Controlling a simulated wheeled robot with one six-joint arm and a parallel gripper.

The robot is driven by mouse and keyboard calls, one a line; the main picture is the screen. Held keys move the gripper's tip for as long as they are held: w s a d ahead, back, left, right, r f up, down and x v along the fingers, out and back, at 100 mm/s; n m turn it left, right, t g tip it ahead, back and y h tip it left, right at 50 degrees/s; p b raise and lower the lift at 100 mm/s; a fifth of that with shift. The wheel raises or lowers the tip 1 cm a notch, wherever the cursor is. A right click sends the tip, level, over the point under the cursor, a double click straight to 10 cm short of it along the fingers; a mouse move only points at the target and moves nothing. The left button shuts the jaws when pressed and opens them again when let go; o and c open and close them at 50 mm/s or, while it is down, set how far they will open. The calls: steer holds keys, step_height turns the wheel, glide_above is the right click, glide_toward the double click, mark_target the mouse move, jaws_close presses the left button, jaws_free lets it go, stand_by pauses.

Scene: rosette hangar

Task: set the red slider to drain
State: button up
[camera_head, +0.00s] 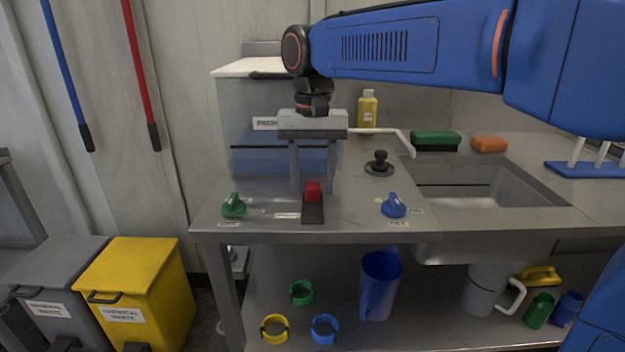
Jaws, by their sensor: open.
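The red slider (312,191) is a small red block at the far end of a short dark track (312,213) on the front of the steel counter (355,222). No readable label shows beside the track. My gripper (313,190) points straight down over the counter. Its two fingers are spread apart, one on the left and one on the right. The fingertips are close to the slider, at or just behind it; I cannot tell whether they touch it. The gripper holds nothing.
A green knob (234,205) is left of the track and a blue knob (394,205) is right. A black joystick-like knob (380,163) stands behind. A tank (240,110) is behind my gripper. A sink (480,187) opens to the right. A yellow bottle (367,112) stands at the back.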

mark_target(312, 213)
jaws_close()
steer(key=shift+s+a, duration=0.1)
steer(key=shift+s, duration=2.7)
jaws_free()
step_height(312, 213, up, 18)
steer(key=shift+f, duration=0.25)
